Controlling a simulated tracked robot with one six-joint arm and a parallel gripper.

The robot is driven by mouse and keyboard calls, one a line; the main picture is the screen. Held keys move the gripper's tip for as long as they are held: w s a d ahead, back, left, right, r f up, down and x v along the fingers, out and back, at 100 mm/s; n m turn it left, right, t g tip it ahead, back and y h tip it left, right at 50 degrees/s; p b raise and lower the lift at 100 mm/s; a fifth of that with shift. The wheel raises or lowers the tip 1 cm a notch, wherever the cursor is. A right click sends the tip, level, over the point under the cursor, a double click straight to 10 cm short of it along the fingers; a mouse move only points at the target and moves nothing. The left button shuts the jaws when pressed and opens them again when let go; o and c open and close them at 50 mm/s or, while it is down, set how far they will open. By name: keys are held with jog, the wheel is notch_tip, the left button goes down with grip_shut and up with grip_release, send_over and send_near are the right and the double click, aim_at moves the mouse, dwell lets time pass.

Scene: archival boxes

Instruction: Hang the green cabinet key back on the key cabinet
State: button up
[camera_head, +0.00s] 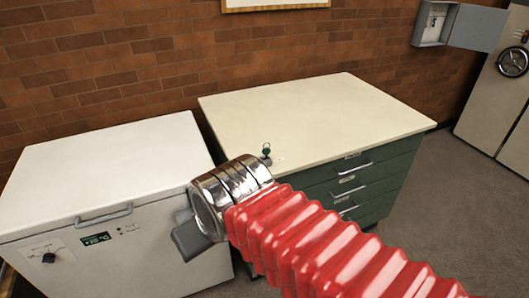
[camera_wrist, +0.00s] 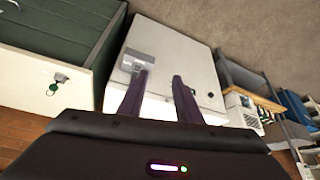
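The green key (camera_head: 266,147) is on the cream top of the green drawer cabinet, near its front left edge. In the wrist view, its green part (camera_wrist: 52,89) shows at the left, beside a small metallic piece. The key cabinet (camera_head: 434,24) is a small grey box on the brick wall at upper right, with its door (camera_head: 477,28) swung open. My gripper (camera_wrist: 160,78) is open, its two dark purple fingers apart with nothing seen between them. It points over the white chest, away from the key. In the head view my arm hides most of it.
The white chest (camera_head: 105,165) with a front handle stands left of the drawer cabinet (camera_head: 330,115). A pale safe with a wheel (camera_head: 513,62) stands at far right. Grey floor (camera_head: 450,200) is open at right. Shelving with boxes (camera_wrist: 295,105) shows in the wrist view.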

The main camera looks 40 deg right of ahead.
jog(key=o, duration=0.3)
jog(key=shift+w+d, duration=0.2)
jog(key=shift+w, duration=0.15)
jog(key=m+t+h, duration=0.5)
jog(key=t+h, duration=0.1)
jog(key=t, duration=0.3)
send_near(267, 152)
jog(key=shift+s+a+r, duration=0.15)
jog(key=shift+s+a, duration=0.3)
jog(key=shift+s, duration=0.15)
jog(key=shift+w, duration=0.1)
jog(key=shift+x, duration=4.8)
